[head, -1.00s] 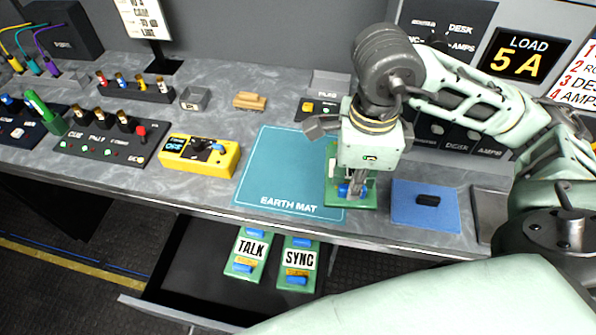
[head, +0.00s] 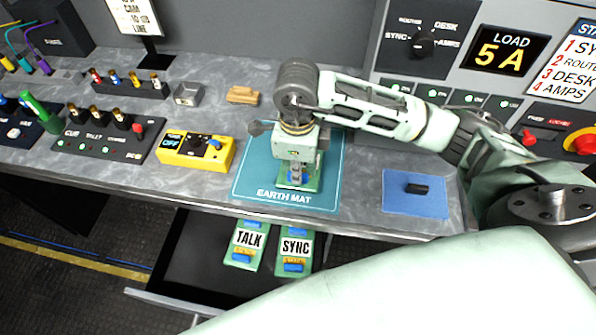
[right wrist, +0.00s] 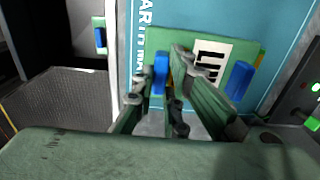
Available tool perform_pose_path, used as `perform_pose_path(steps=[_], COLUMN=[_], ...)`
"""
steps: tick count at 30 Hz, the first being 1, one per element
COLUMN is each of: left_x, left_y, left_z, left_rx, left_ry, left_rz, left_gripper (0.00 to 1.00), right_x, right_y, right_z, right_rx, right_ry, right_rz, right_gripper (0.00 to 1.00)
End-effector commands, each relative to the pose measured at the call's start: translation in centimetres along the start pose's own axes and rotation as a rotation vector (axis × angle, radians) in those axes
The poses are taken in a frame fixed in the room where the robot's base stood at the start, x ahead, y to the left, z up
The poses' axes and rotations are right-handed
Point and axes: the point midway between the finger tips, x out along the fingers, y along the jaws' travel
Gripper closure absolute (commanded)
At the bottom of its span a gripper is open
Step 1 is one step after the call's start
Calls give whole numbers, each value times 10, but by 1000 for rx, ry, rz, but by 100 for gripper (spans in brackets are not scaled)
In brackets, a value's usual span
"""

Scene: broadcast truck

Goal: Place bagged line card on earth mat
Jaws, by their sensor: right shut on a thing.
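The teal earth mat (head: 252,178) lies on the grey bench top. A green card (head: 313,183) with blue tabs is at the mat's right part, under my right gripper (head: 296,173). In the right wrist view, the card (right wrist: 247,50) shows a white label with dark print and lies over the mat (right wrist: 200,12). My right gripper (right wrist: 163,75) points down and is shut on the card's near blue tab. I cannot tell whether the card touches the mat, and no bag is clearly visible. My left gripper is not in view.
An open drawer (head: 185,262) below the bench front holds a TALK card (head: 247,240) and a SYNC card (head: 295,247). A yellow OFF box (head: 190,160) stands left of the mat. A blue pad (head: 400,203) with a dark block lies to the right, with bare bench between.

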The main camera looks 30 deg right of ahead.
Motion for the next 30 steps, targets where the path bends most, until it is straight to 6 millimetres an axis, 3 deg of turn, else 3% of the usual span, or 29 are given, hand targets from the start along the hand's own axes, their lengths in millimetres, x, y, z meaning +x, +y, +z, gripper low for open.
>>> perform_pose_path(steps=[6,15,16,22,30], left_x=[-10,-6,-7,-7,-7], left_y=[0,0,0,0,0], left_z=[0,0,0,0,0], left_rx=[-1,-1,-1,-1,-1], left_ry=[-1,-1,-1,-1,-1], left_rz=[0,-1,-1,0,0], left_gripper=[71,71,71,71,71], right_x=[22,25,25,24,24], right_y=[1,0,0,0,0], right_z=[0,0,0,0,0], right_rx=[-1,-1,-1,-1,0], right_ry=[0,-2,-1,-1,-1], right_rz=[1,0,0,0,0], right_gripper=[100,100,86,69,69])
